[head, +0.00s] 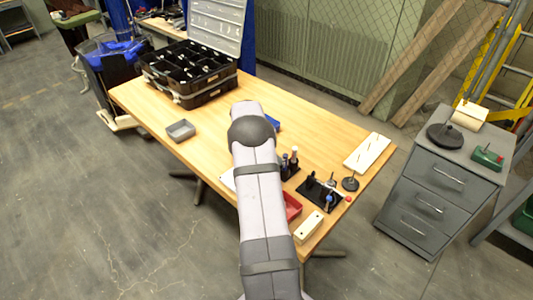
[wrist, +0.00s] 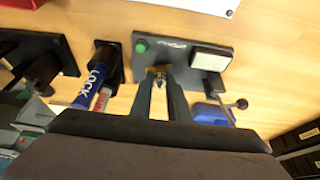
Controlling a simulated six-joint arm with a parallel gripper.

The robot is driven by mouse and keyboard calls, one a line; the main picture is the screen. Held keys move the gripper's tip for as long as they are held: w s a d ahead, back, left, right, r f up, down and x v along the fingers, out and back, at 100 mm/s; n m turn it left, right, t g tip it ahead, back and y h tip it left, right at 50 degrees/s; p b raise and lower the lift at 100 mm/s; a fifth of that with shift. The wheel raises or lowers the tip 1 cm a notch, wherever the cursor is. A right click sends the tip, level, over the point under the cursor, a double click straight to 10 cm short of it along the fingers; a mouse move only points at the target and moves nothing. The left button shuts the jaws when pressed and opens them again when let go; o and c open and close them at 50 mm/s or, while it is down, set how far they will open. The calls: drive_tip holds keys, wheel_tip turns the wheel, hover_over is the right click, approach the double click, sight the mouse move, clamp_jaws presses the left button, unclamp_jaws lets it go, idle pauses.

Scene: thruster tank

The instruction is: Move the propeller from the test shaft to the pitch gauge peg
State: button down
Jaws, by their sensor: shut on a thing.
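In the wrist view my gripper (wrist: 159,84) is shut, its two fingers close together on a small brass-coloured part that looks like the propeller (wrist: 156,71). The fingertips are over a dark plate (wrist: 172,50) with a green button and a pale panel. Whether the propeller is on a shaft or clear of it I cannot tell. In the head view my own arm hides the gripper and the propeller. I cannot tell for sure which part is the test shaft and which is the pitch gauge peg.
A blue cylinder marked LOCK (wrist: 89,86) stands left of the fingers, and a blue box (wrist: 211,114) and a ball-ended lever (wrist: 236,104) are to the right. In the head view, a black stand (head: 320,195), white pegged board (head: 367,153) and red tray (head: 292,207) crowd the right end.

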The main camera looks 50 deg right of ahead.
idle(0.3)
drive_tip(key=c, duration=1.6)
unclamp_jaws()
drive_tip(key=v, duration=0.3)
drive_tip(key=d+v, duration=0.1)
drive_tip(key=v, duration=0.7)
drive_tip(key=shift+d+r+p, duration=0.2)
drive_tip(key=shift+r+p, duration=0.1)
drive_tip(key=shift+p, duration=0.1)
